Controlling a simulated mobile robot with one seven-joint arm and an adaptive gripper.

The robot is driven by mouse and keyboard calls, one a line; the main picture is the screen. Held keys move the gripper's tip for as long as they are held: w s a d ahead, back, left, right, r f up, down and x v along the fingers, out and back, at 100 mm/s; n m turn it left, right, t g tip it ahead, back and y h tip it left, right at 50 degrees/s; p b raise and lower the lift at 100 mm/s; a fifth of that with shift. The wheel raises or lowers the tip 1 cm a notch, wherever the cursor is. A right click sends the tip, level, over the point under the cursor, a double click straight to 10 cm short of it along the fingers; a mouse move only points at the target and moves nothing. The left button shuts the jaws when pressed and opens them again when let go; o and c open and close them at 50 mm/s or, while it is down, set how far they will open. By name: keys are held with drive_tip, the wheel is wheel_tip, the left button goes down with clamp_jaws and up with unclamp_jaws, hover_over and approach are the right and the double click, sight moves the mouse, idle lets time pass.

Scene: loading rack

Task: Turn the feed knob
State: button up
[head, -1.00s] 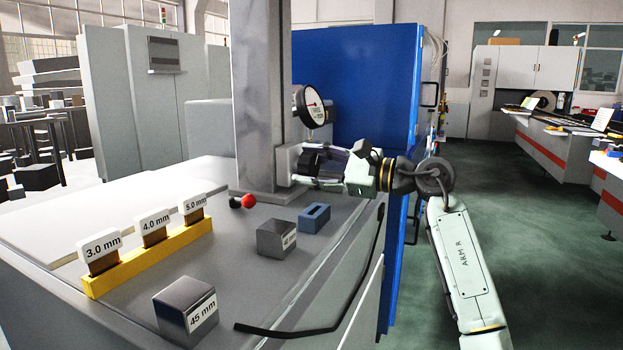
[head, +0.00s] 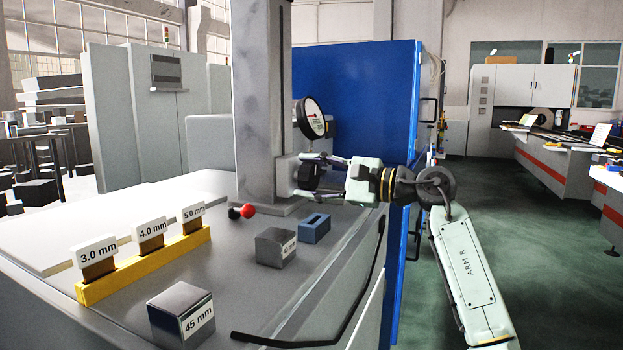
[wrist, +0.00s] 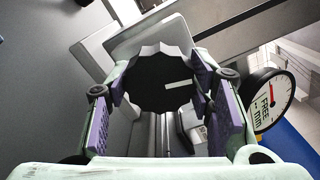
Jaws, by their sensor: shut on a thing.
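The feed knob (wrist: 158,80) is black with a scalloped rim and a white mark. In the wrist view the mark points right, tilted slightly up. In the head view the knob (head: 309,176) sits on the side of the grey column. My gripper (wrist: 155,88) has its purple-padded fingers on opposite sides of the knob, shut on its rim. In the head view my gripper (head: 309,177) reaches in from the right, with one finger above the knob and one below. A round dial (head: 311,118) with a red needle is above the knob; it also shows in the wrist view (wrist: 270,99).
Below on the grey bench are a blue slotted block (head: 314,229), a grey block (head: 275,247), a 45 mm block (head: 181,313) and a red ball-ended lever (head: 248,211). A yellow rack (head: 150,264) holds labelled gauges at the left. A blue cabinet (head: 365,90) stands behind.

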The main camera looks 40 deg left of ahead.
drive_tip(key=o, duration=1.2)
drive_tip(key=shift+c, duration=0.2)
drive_tip(key=shift+d, duration=0.15)
drive_tip(key=v, duration=1.1)
drive_tip(key=shift+w+d, duration=0.2)
drive_tip(key=shift+d, duration=0.2)
